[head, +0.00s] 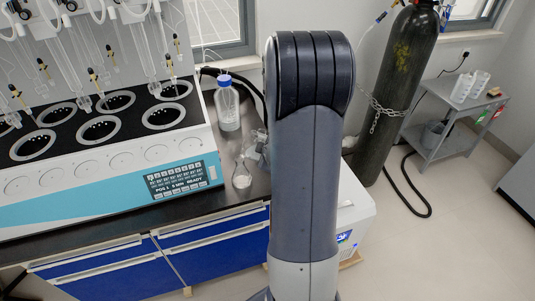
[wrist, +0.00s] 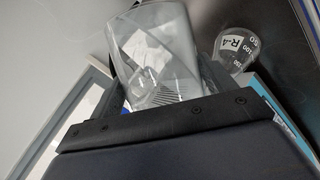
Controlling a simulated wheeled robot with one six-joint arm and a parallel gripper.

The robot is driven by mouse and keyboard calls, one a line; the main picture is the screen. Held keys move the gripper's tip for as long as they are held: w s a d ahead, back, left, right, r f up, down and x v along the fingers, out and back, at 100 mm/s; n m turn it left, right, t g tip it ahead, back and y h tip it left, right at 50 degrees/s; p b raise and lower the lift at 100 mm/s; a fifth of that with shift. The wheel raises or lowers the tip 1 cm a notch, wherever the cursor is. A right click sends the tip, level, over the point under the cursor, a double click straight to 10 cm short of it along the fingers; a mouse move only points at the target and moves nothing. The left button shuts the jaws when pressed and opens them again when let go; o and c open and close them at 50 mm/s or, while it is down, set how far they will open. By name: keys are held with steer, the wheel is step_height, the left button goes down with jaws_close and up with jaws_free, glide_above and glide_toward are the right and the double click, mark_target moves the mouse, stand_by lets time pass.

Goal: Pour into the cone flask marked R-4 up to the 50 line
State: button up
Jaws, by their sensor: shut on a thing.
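The cone flask marked R-4 (wrist: 236,48) shows in the wrist view just right of my gripper, with a white label and printed volume marks. In the head view a small clear flask (head: 241,177) stands on the dark bench near its front edge; its label is not readable there. My gripper (wrist: 163,80) is shut on a clear glass vessel (wrist: 158,45), which looks tilted and close beside the flask. In the head view the held vessel (head: 257,150) is small and partly hidden by my arm. I cannot tell the liquid level in either vessel.
A blue-capped bottle (head: 227,106) stands behind the flask on the bench. The white and blue distiller (head: 110,190) with several round wells fills the left. A dark gas cylinder (head: 398,90) and a grey cart (head: 452,115) stand to the right.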

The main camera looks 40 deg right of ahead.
steer(key=shift+r, duration=0.15)
steer(key=shift+b, duration=1.35)
steer(key=shift+a+r+b, duration=0.1)
steer(key=shift+r+b, duration=0.1)
steer(key=shift+b, duration=0.3)
steer(key=shift+w+r+n+h+b, duration=0.1)
steer(key=shift+r+n+h+b, duration=0.2)
steer(key=shift+b, duration=1.55)
stand_by(2.0)
steer(key=shift+f+p, duration=0.2)
steer(key=shift+p, duration=0.55)
stand_by(1.4)
